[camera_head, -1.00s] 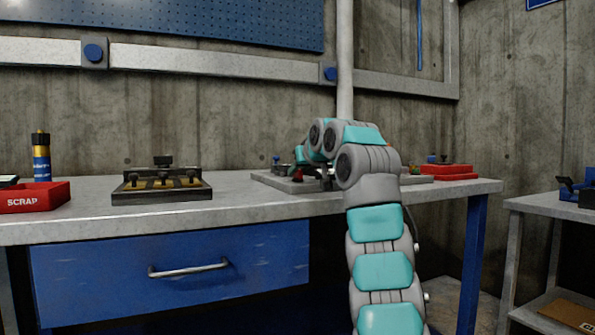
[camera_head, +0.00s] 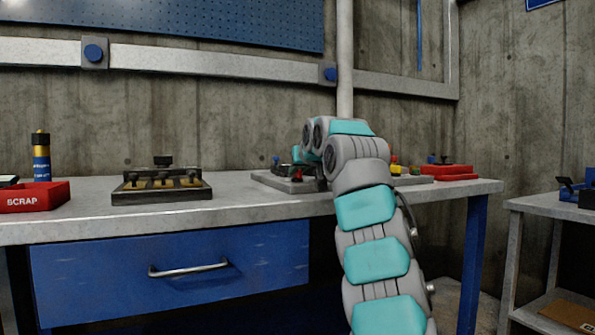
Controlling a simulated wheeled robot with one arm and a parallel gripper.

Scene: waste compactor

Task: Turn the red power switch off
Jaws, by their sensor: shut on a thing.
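A grey control board (camera_head: 273,181) lies on the workbench, partly behind my arm. A small red part (camera_head: 297,175), which looks like the red power switch, shows on it just left of my wrist. My gripper (camera_head: 300,168) points down at this part and is shut on it, as far as I can see. The fingers are small, dark and mostly hidden by my wrist. The exact position of the switch cannot be made out.
A dark fixture with brass parts (camera_head: 162,187) stands on the workbench (camera_head: 245,205) at left. A red SCRAP tray (camera_head: 35,197) and a blue-yellow canister (camera_head: 41,160) are farther left. A red block (camera_head: 447,171) lies right of my arm. A white pipe (camera_head: 345,60) rises behind.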

